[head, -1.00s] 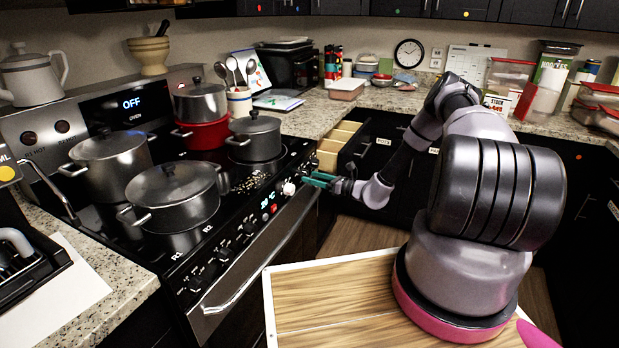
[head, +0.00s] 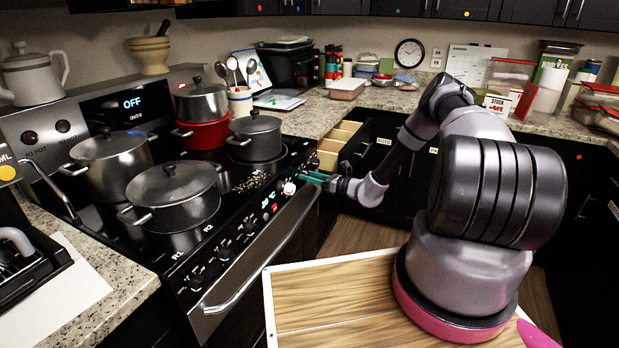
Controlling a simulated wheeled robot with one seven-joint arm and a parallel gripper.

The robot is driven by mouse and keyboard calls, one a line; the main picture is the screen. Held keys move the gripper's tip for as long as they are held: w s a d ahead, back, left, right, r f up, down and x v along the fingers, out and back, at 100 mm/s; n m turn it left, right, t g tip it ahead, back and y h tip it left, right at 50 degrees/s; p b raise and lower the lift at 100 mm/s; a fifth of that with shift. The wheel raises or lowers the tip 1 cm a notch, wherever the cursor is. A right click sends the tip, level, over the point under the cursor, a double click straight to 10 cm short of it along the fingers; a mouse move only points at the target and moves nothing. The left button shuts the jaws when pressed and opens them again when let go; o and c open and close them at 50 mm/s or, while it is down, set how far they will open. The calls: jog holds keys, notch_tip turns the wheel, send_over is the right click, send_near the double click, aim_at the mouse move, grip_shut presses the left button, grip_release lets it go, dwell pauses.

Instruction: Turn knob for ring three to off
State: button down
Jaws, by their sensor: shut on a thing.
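The black stove (head: 236,192) stands at the left with a row of knobs along its sloped front panel. Black knobs (head: 225,254) sit at the near end, and a pale round dial (head: 289,188) sits farther along, right of a red lit display. My gripper (head: 307,178), with teal fingers, reaches the panel's far end, just right of the pale dial. It is shut on a knob there, which the fingers mostly hide. I cannot read that knob's label or pointer. Another black knob (head: 313,161) shows just beyond the fingers.
Several lidded pots stand on the cooktop, including a large grey one (head: 174,196) near the front. The oven handle (head: 262,262) runs below the knobs. An open drawer (head: 345,138) with wooden dividers lies beyond my gripper. A wooden-topped surface (head: 335,303) is at the front.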

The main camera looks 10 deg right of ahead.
jog(key=shift+d+f+n+y, duration=0.1)
jog(key=shift+n+y, duration=0.2)
jog(key=shift+n, duration=4.1)
jog(key=shift+c, duration=1.6)
grip_release()
jog(key=v, duration=1)
jog(key=shift+s+d, duration=0.25)
jog(key=shift+d, duration=0.05)
